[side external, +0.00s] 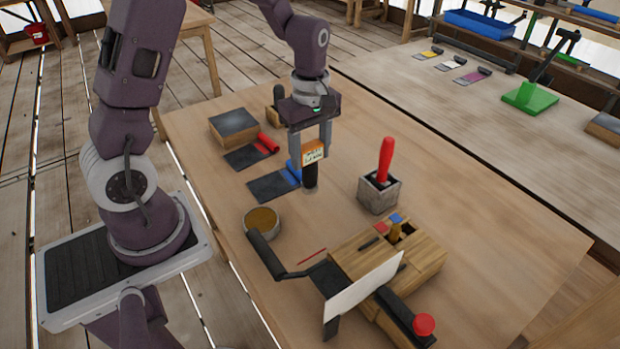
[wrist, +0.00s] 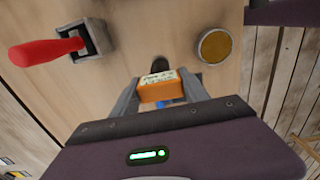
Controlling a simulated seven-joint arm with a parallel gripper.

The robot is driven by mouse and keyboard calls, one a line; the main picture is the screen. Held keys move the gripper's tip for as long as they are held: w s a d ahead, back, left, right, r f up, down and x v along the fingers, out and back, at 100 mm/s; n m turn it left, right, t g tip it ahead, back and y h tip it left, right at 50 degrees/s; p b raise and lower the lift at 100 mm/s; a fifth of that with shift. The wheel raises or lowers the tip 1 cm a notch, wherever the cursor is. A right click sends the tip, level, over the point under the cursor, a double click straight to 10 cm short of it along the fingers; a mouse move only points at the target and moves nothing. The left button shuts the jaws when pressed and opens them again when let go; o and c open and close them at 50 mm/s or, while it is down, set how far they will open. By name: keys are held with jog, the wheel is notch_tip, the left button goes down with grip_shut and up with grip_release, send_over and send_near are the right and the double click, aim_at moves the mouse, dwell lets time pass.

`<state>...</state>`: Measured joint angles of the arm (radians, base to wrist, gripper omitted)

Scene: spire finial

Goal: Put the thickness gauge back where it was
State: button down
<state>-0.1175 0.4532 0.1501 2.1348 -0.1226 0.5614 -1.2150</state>
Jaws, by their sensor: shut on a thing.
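My gripper (side external: 311,152) points down over the middle of the table, shut on an orange piece (side external: 314,146) with a white printed face and a dark, rounded lower part. It looks to be the thickness gauge, though no name can be read. In the wrist view the orange piece (wrist: 158,90) sits between the two fingers, its dark end beyond it. It is upright; I cannot tell whether its lower end touches the table. A dark flat pad with a blue roll (side external: 268,184) lies just left of it, partly hidden by it.
A grey block holding a red handle (side external: 386,160) stands right of my gripper. A round tin (side external: 262,221) and a wooden fixture (side external: 425,263) with levers and a white plate are in front. A dark-topped box (side external: 233,124) and red-roll pad (side external: 250,155) lie behind left. Bare table lies between.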

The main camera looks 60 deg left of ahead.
aim_at(311, 169)
notch_tip(311, 169, down, 5)
jog(key=shift+r, duration=0.2)
jog(key=shift+f, duration=0.15)
jog(key=c, duration=0.6)
grip_release()
notch_tip(311, 169, up, 12)
jog(key=shift+f, duration=0.15)
jog(key=s+d+r+m+t, duration=0.2)
jog(key=s+r+m, duration=0.1)
jog(key=s+m, duration=0.3)
jog(key=s+d+r+m+t, duration=0.1)
jog(key=s+d+r+m, duration=0.2)
jog(key=s+m, duration=0.3)
jog(key=s+d+r+m+t, duration=0.2)
jog(key=s+r+m, duration=0.2)
jog(key=s+m, duration=0.2)
jog(key=shift+s+d+r+t, duration=0.2)
jog(key=shift+d+r+t, duration=0.1)
jog(key=shift+d+r, duration=0.1)
